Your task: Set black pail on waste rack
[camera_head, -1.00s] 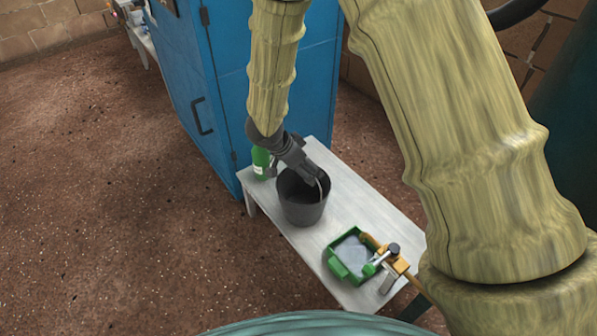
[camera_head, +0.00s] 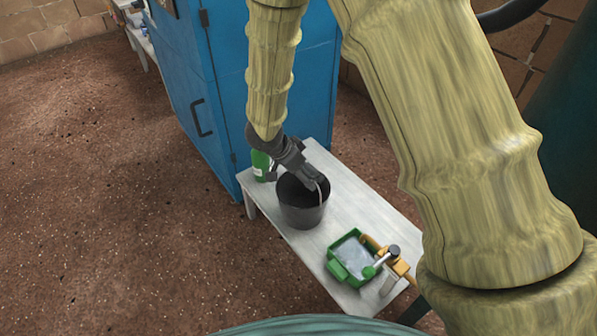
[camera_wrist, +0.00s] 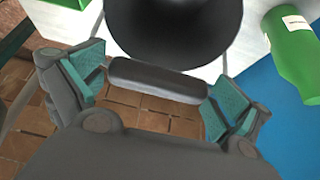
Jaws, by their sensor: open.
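The black pail (camera_head: 300,216) stands upright on a pale grey-white bench (camera_head: 352,212). Its wire handle is raised at the right side of the rim. My gripper (camera_head: 314,184) is at the pail's mouth, by the handle. In the wrist view my gripper (camera_wrist: 155,88) is open, with a teal-padded finger on each side. The dark handle grip (camera_wrist: 155,79) lies between the fingers, with small gaps visible at its ends. The pail's dark round opening (camera_wrist: 175,25) shows beyond it. I cannot identify a waste rack in these views.
A green bottle (camera_head: 262,165) stands close behind the pail. A tall blue cabinet (camera_head: 215,90) stands behind. Open brown floor (camera_head: 110,210) lies to the left.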

